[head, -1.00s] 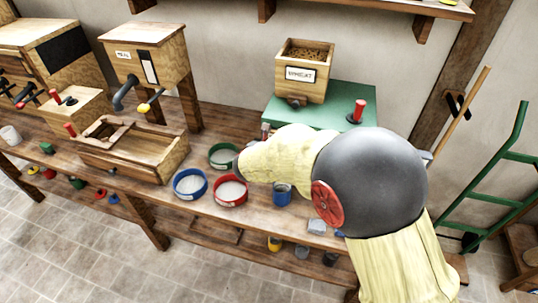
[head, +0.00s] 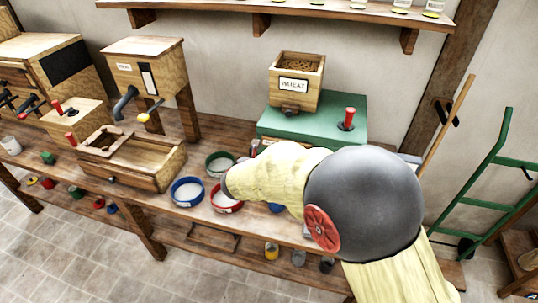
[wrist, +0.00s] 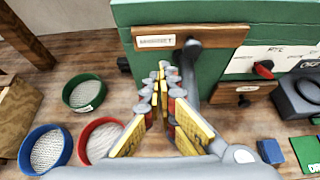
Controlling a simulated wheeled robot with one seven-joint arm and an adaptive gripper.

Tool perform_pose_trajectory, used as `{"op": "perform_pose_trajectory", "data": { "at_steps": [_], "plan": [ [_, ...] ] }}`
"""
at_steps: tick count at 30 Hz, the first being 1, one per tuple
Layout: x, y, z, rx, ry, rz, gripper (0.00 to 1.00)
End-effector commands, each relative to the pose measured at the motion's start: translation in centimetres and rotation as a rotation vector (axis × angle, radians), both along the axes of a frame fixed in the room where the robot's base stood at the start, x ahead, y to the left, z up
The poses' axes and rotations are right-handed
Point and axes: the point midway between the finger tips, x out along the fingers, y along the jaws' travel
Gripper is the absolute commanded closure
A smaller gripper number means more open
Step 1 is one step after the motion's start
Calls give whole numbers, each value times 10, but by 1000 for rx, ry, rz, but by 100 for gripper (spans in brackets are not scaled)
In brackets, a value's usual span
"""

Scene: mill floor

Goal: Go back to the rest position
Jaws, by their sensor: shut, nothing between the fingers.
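My gripper (wrist: 165,75) is shut and empty. In the wrist view its yellow-padded fingers come together in front of the green mill housing (wrist: 230,60), near a grey spout or lever on its wooden front strip. I cannot tell whether the fingertips touch anything. In the head view my padded arm hides the gripper and part of the bench. The green mill base (head: 325,122) stands behind my arm with the wheat hopper (head: 296,85) on top.
Blue (head: 187,191), red (head: 226,196) and green (head: 220,164) sieves sit left of my arm. A wooden trough (head: 130,160) and the meal bin (head: 146,68) stand farther left. A wall shelf (head: 290,15) runs above. A green hand truck (head: 490,190) stands right.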

Motion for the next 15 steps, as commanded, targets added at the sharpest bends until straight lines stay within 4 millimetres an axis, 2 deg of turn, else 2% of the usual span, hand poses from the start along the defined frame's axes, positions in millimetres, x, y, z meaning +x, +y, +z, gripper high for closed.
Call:
{"op": "perform_pose_trajectory", "data": {
  "at_steps": [1,6,10,15],
  "plan": [
    [-9,5,12,2,-4,5,100],
    [-38,16,28,1,-2,5,100],
    [-53,21,36,0,-2,4,100],
    [-63,24,41,1,-1,2,100]
  ]
}}
